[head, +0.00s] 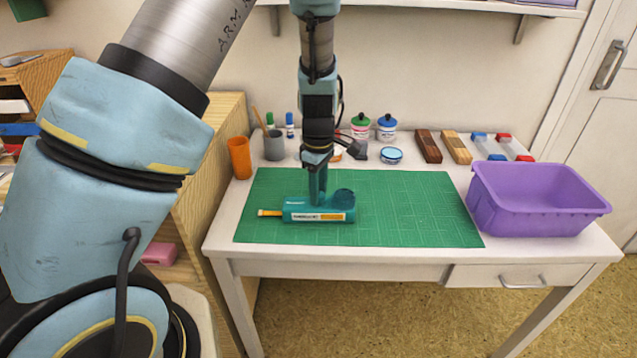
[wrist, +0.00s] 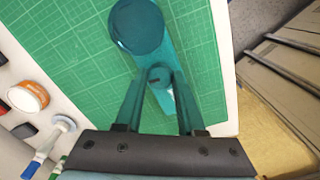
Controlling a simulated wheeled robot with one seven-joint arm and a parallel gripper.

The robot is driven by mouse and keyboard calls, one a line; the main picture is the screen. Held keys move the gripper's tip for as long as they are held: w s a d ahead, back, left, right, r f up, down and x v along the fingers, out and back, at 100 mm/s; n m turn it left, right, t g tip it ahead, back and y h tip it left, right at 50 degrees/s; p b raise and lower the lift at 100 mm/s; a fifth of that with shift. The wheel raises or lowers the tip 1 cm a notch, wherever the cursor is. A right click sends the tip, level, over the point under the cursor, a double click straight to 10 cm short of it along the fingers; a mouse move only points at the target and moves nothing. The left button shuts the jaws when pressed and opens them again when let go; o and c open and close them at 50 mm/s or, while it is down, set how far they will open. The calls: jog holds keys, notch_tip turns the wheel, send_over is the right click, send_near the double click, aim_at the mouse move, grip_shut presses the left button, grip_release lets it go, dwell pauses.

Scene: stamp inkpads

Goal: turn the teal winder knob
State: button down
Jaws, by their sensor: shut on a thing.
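A teal device (head: 300,211) with a printed label lies on the green cutting mat (head: 420,205), a yellow strip (head: 269,213) sticking out of its left end. A larger round teal part (head: 343,198) stands at its right end and also shows in the wrist view (wrist: 137,26). My gripper (head: 317,196) points straight down onto the middle of the device. In the wrist view its two teal fingers (wrist: 160,80) are shut on the small round teal winder knob (wrist: 159,72), one on each side. In the head view the fingers hide the knob.
A purple bin (head: 540,205) stands at the table's right. An orange cup (head: 239,158), a grey cup (head: 274,145), paint jars (head: 386,128), a blue-lidded tin (head: 391,155) and wooden blocks (head: 428,146) line the back. The mat's right half is clear.

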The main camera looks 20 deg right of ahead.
jog(key=n+p, duration=0.5)
jog(key=n, duration=0.2)
jog(key=shift+r, duration=0.2)
jog(key=n+p, duration=0.3)
jog(key=shift+n, duration=0.4)
jog(key=shift+f+n+p, duration=0.1)
jog(key=shift+n+p, duration=0.95)
jog(key=shift+n, duration=0.55)
jog(key=shift+f, duration=0.1)
jog(key=c, duration=0.5)
grip_release()
notch_tip(320, 180, up, 11)
jog(key=b, duration=0.1)
jog(key=shift+b, duration=0.4)
